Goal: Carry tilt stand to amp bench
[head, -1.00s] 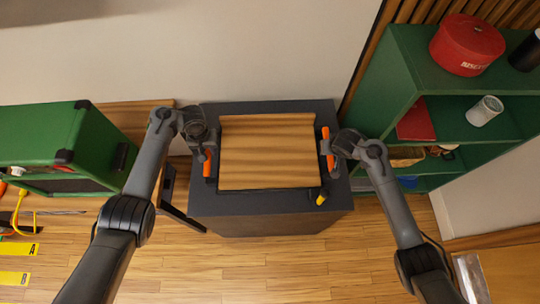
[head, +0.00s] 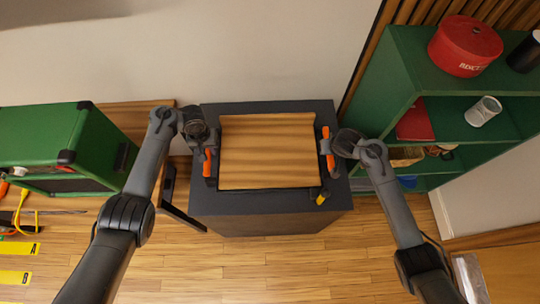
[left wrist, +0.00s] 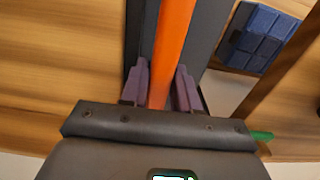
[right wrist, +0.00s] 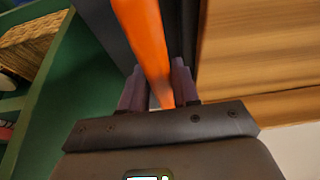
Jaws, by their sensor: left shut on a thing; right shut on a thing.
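The tilt stand (head: 267,150) has a wood-grained panel in a dark frame, with an orange handle on each side. It lies over the dark grey top of a box-like unit (head: 270,221); I cannot tell whether it touches that top. My left gripper (head: 209,152) is shut on the left orange handle (left wrist: 175,35), which shows between its fingers. My right gripper (head: 328,150) is shut on the right orange handle (right wrist: 143,40). A yellow-tipped piece (head: 320,198) sits by the stand's near right corner.
A green amp-like cabinet (head: 50,140) stands at the left. A green shelf (head: 400,70) at the right holds a red case (head: 465,46), a metallic cup (head: 484,111) and other items. Yellow labelled strips (head: 18,248) lie at lower left. Wooden floor (head: 260,265) is clear in front.

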